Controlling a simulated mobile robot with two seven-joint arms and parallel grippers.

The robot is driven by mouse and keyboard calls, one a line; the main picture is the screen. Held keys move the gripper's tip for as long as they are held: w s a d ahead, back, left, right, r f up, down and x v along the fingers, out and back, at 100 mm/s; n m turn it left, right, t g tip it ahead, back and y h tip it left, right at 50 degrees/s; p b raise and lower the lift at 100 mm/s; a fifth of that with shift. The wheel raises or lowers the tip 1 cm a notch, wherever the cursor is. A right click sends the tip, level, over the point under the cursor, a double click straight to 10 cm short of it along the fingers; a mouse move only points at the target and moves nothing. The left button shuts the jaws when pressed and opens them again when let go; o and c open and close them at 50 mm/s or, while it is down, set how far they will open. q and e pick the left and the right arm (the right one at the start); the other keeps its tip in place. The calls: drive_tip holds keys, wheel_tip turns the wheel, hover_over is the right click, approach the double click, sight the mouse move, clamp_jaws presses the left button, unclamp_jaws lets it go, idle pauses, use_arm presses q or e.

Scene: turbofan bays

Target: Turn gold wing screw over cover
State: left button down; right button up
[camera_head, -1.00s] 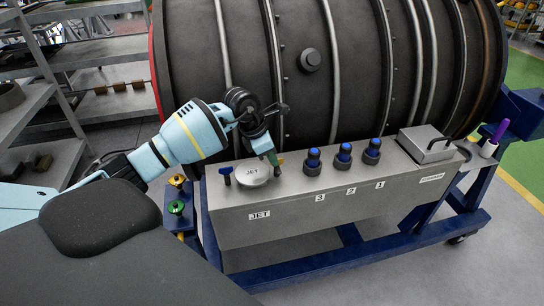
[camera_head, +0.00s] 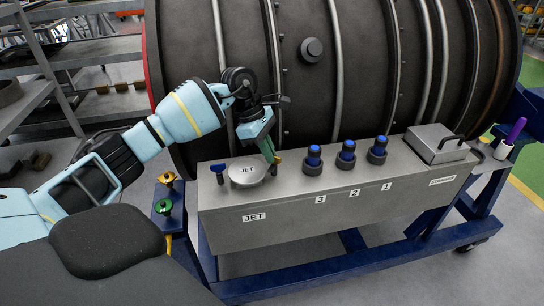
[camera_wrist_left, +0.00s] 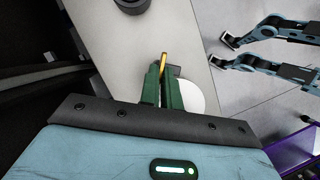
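The gold wing screw (camera_head: 277,159) stands at the right edge of the round silver cover (camera_head: 246,172) labelled JET, on top of the grey metal box. My left gripper (camera_head: 270,156) reaches down to it from above, its green fingers close together at the screw. In the left wrist view, the gold screw (camera_wrist_left: 164,61) shows as a thin gold piece at the nearly closed fingertips (camera_wrist_left: 161,70), which appear shut on it. The cover (camera_wrist_left: 191,96) is partly hidden behind the fingers there. A blue wing screw (camera_head: 219,172) stands at the cover's left. My right gripper is not seen.
Several black connectors with blue tops, one of them here (camera_head: 313,158), stand right of the cover. A lidded compartment (camera_head: 436,146) is at the box's right end. The dark engine casing (camera_head: 330,80) rises close behind. Gold (camera_head: 168,178) and green (camera_head: 162,207) knobs stand left.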

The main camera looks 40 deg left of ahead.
use_arm(q)
drive_tip(key=m+b, duration=0.1)
drive_tip(key=m+g, duration=0.1)
drive_tip(key=shift+w+f+m+b, duration=0.1)
drive_tip(key=shift+w+m+b, duration=0.15)
drive_tip(key=shift+m+b, duration=0.15)
drive_tip(key=shift+w+m+g+b, duration=0.1)
drive_tip(key=shift+m+g+b, duration=0.35)
drive_tip(key=shift+m, duration=0.45)
drive_tip(key=m+g+b, duration=0.1)
drive_tip(key=m+b, duration=0.1)
drive_tip(key=m, duration=0.1)
drive_tip(key=shift+w, duration=0.2)
drive_tip(key=shift+w+d+m+g+y+b, duration=0.1)
drive_tip(key=shift+m+g+y+b, duration=0.3)
drive_tip(key=shift+m, duration=1.3)
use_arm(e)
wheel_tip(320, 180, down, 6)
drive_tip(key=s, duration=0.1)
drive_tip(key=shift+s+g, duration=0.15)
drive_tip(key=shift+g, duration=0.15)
use_arm(q)
drive_tip(key=shift+r, duration=0.2)
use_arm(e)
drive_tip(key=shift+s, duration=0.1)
